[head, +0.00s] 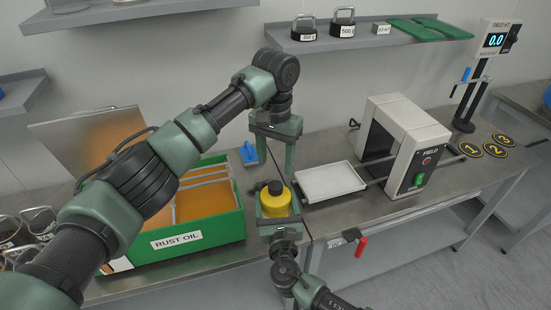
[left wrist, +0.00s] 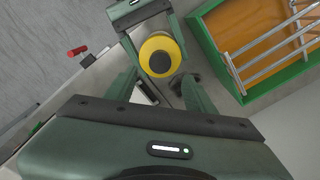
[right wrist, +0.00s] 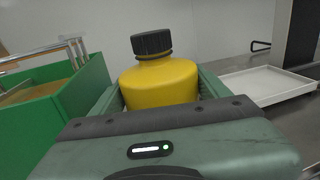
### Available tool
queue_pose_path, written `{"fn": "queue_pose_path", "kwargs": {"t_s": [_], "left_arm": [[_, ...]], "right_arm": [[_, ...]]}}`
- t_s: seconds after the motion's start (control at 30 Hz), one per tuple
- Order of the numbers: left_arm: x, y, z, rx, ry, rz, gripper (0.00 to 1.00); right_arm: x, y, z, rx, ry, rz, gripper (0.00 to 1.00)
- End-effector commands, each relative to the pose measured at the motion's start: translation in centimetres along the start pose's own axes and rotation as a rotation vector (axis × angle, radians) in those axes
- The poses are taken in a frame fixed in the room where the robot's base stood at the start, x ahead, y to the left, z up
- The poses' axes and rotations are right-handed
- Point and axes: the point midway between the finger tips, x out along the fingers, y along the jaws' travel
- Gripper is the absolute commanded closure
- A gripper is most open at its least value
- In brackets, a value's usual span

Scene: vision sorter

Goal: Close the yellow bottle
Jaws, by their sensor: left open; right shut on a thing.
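The yellow bottle (head: 276,204) stands upright at the front edge of the bench with a black cap (head: 275,187) on its top. In the right wrist view the bottle (right wrist: 160,84) sits between the fingers of my right gripper (right wrist: 158,100), which is shut on its body; the cap (right wrist: 151,43) sits on the neck. I cannot tell how tight the cap is. My left gripper (head: 276,150) is open and empty above the bottle, pointing down. In the left wrist view the bottle (left wrist: 170,47) and cap (left wrist: 160,62) show beyond the left fingers.
A green "RUST OIL" box (head: 200,232) with an orange inside stands left of the bottle. A white tray (head: 330,184) joins a grey FIELD machine (head: 408,140) on the right. A blue object (head: 249,154) lies behind. A red handle (head: 361,246) sticks out at the bench front.

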Motion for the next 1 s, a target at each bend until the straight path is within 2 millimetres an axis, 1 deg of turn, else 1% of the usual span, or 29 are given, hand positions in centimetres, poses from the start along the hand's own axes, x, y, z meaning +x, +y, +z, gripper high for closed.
{"fn": "queue_pose_path", "kwargs": {"t_s": [0.17, 0.27, 0.37, 0.6, 0.7, 0.83, 1.0], "left_arm": [[0.2, 0.0, 0.0, 0.001, -0.001, 0.000, 0.46], [0.9, 0.0, 0.0, 0.001, -0.002, 0.000, 0.46], [2.2, -0.1, 0.1, 0.001, -0.003, -0.001, 0.46], [5.9, -0.1, 0.1, 0.001, -0.003, 0.000, 0.46], [7.0, -0.1, 0.1, 0.002, -0.002, 0.000, 0.46], [7.8, -0.1, 0.0, 0.002, -0.001, -0.001, 0.46], [8.1, -0.1, 0.0, 0.002, -0.001, 0.000, 0.46]], "right_arm": [[0.0, 0.0, 0.0, 0.000, 0.001, 0.000, 1.00], [0.0, 0.0, 0.0, 0.000, 0.001, 0.000, 1.00], [0.0, 0.0, 0.0, 0.000, 0.001, 0.000, 1.00], [0.0, 0.0, 0.0, 0.000, 0.001, 0.000, 1.00], [0.0, 0.0, 0.0, 0.000, 0.001, 0.000, 1.00], [0.0, 0.0, 0.0, 0.000, 0.001, 0.000, 1.00], [0.0, 0.0, 0.0, 0.000, 0.001, 0.000, 1.00]]}}
